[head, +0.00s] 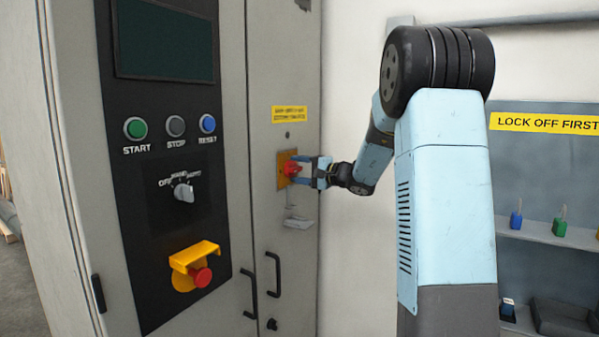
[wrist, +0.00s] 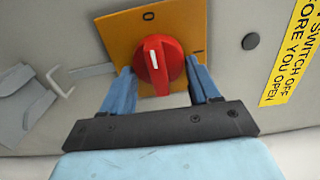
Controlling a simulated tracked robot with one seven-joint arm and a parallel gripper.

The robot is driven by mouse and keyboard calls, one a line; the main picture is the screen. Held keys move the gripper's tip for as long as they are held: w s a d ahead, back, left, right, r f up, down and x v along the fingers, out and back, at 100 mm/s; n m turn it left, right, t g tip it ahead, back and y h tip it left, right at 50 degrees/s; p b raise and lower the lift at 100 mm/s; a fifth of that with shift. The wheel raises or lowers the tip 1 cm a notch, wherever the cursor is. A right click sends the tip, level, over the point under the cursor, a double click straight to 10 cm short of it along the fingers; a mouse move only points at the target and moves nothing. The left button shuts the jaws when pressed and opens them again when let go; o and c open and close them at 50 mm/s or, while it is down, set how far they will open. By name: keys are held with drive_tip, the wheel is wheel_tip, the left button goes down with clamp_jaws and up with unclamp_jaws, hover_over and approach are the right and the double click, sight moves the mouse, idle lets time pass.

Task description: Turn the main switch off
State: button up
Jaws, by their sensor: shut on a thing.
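The main switch is a red rotary knob (head: 291,169) on a yellow-orange plate (head: 283,182), on the narrow right-hand panel of the grey cabinet. In the wrist view the red knob (wrist: 157,62) fills the space between my fingers, and its white mark points roughly up toward the "0" at the top of the yellow plate (wrist: 120,30). A second mark on the plate's right is only partly visible. My gripper (head: 308,171) is shut on the knob, with one blue finger on each side. In the wrist view my gripper (wrist: 162,88) partly hides the plate's lower edge.
A yellow warning label (head: 289,114) is above the switch, and a grey hasp-like bracket (wrist: 62,80) is beside it. Black door handles (head: 274,275) stick out below. The control panel (head: 170,150) is at left. A shelf (head: 550,232) with coloured padlocks is at right.

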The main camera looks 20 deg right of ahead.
drive_tip(key=shift+s+a+f, duration=0.1)
drive_tip(key=shift+f, duration=0.15)
drive_tip(key=o, duration=1)
drive_tip(key=shift+r, duration=0.1)
drive_tip(key=shift+o, duration=0.2)
drive_tip(key=v, duration=1.3)
drive_tip(key=shift+s+d, duration=0.2)
drive_tip(key=shift+d, duration=0.15)
drive_tip(key=shift+a, duration=0.1)
